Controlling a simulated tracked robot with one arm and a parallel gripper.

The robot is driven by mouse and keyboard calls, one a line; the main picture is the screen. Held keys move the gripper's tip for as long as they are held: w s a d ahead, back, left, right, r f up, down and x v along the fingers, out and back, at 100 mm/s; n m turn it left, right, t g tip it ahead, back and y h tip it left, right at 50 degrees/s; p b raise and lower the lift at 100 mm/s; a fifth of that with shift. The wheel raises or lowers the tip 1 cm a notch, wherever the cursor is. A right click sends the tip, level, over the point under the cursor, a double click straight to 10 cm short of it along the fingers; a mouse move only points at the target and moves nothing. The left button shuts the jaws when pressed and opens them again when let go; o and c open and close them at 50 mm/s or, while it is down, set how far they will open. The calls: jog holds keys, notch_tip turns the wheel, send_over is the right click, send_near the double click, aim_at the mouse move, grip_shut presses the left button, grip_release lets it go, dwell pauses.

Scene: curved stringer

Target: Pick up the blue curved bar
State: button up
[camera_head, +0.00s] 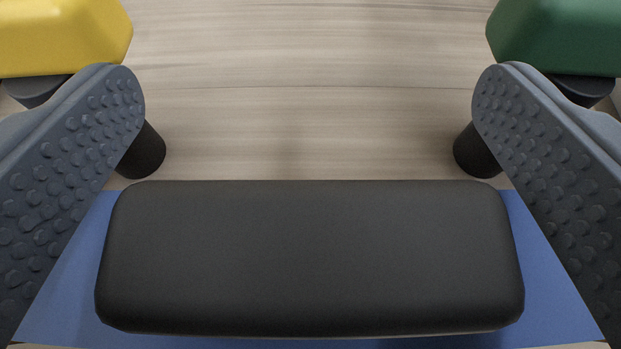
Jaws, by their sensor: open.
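A flat blue surface (545,290) shows low in the picture, behind a dark rounded block and running out to both sides of it. Its middle is hidden by the block, and I cannot tell whether it is the blue curved bar. No other blue thing and no clear curved bar is in view. My gripper (309,88) is open. Its two grey fingers with bumpy pads stand wide apart at the left and right edges, with nothing between their tips. The lower parts of the fingers overlap the sides of the blue surface in the picture; contact cannot be told.
The dark rounded block (310,258) fills the lower middle. A yellow block (62,36) is at the upper left and a green block (560,38) at the upper right, each above dark round parts. Bare pale wood-grain floor (310,120) lies between them.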

jog(key=shift+c, duration=0.3)
jog(key=c, duration=1.1)
jog(key=shift+c, duration=0.2)
jog(key=r, duration=0.3)
jog(key=shift+s+r, duration=0.3)
jog(key=shift+r, duration=0.05)
jog(key=s+a+r+b, duration=0.1)
jog(key=s+a+b, duration=0.3)
jog(key=s+b, duration=0.6)
jog(key=s, duration=0.4)
jog(key=shift+s, duration=0.4)
jog(key=shift+b, duration=0.35)
